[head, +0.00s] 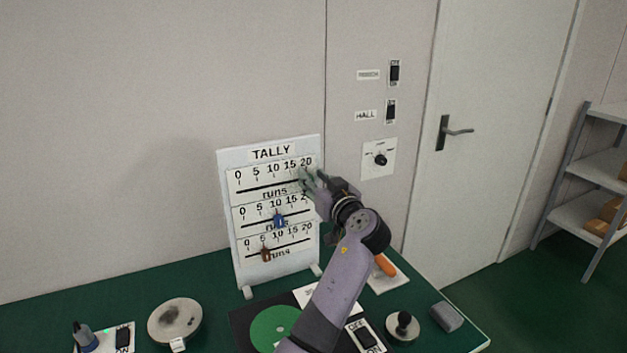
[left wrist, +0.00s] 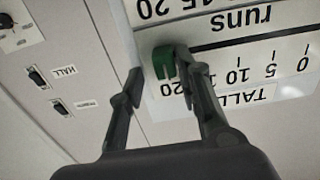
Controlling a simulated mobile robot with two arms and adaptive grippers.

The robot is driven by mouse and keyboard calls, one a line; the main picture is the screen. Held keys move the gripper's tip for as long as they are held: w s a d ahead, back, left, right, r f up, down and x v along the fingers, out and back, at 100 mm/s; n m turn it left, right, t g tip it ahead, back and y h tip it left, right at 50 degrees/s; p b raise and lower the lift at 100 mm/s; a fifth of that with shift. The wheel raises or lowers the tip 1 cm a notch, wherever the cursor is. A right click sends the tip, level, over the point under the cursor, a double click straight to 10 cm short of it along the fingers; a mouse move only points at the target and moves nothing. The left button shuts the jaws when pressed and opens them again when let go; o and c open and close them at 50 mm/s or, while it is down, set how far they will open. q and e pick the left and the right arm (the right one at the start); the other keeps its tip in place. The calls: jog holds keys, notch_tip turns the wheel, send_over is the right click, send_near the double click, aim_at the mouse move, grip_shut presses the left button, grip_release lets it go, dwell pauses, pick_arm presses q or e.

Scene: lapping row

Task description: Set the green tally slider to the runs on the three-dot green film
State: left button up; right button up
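The white TALLY board (head: 227,172) stands upright at the back of the green table, with three scales marked 0 to 20. The green slider (left wrist: 163,62) is on the top scale beside the 20 mark in the left wrist view, which sees the board upside down. My left gripper (left wrist: 158,64) is open, its fingers either side of the slider; a gap shows on one side, and contact on the other is unclear. In the head view this gripper (head: 312,180) covers the top scale's right end. A green disc (head: 272,326) lies on a dark mat; no dots are readable. My right gripper is out of view.
The blue slider (head: 279,221) and brown slider (head: 265,254) sit on the lower scales. A round metal plate (head: 175,320), a grey block (head: 446,316) and a round knobbed piece (head: 402,327) stand on the table. Wall switches (head: 394,73) are right of the board.

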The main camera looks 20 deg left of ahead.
pick_arm(q)
jog(key=shift+o, duration=0.2)
jog(key=shift+a, duration=0.1)
jog(key=shift+s, duration=0.1)
jog(key=v, duration=0.7)
jog(key=shift+d, duration=0.25)
jog(key=shift+s+r, duration=0.1)
